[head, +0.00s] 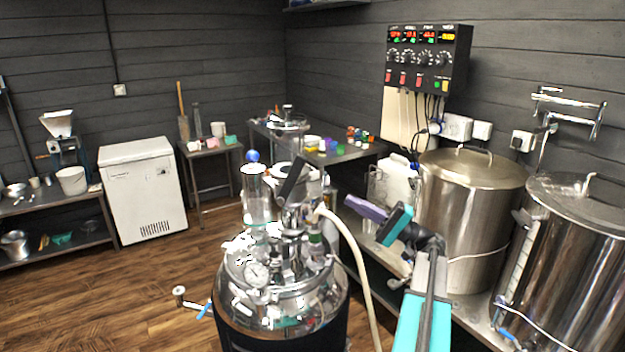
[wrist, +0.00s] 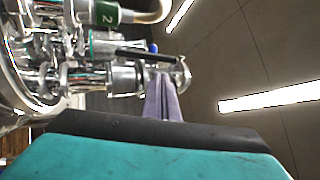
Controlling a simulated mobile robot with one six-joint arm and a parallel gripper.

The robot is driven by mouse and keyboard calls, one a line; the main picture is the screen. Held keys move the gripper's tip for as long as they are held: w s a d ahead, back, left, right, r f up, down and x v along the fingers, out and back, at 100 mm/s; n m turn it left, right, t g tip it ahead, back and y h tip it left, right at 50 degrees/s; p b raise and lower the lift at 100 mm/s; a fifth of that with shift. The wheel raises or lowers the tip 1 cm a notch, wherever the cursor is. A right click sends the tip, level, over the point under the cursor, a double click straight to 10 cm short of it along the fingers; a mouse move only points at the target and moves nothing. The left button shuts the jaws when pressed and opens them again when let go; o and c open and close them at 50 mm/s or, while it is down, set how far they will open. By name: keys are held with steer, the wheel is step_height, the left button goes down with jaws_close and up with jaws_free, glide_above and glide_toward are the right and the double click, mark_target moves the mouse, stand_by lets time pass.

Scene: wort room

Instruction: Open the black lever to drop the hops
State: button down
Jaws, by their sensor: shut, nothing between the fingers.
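The black lever (head: 294,178) is a flat dark bar on the fittings above the steel vessel (head: 275,283), slanting up to the right. In the wrist view a black bar (wrist: 140,54), which looks like this lever, lies across the metal fittings. My gripper (head: 349,203) has purple fingers and is right of the lever, apart from it in the head view. In the wrist view its fingertips (wrist: 162,80) overlap the metal pipe fitting; I cannot tell whether they touch it. The fingers are shut and empty. No hops can be made out.
A glass cylinder (head: 257,200) stands left of the lever. A pale hose (head: 352,250) curves down from the fittings below my gripper. A large steel kettle (head: 467,215) stands to the right, under a control box (head: 428,60).

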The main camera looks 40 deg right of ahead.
steer(key=shift+a, duration=0.1)
steer(key=p, duration=0.5)
glide_toward(299, 174)
steer(key=x, duration=0.5)
steer(key=shift+w+a+r+p, duration=0.2)
steer(key=shift+w+p, duration=0.15)
steer(key=shift+w, duration=0.25)
steer(key=shift+a, duration=0.1)
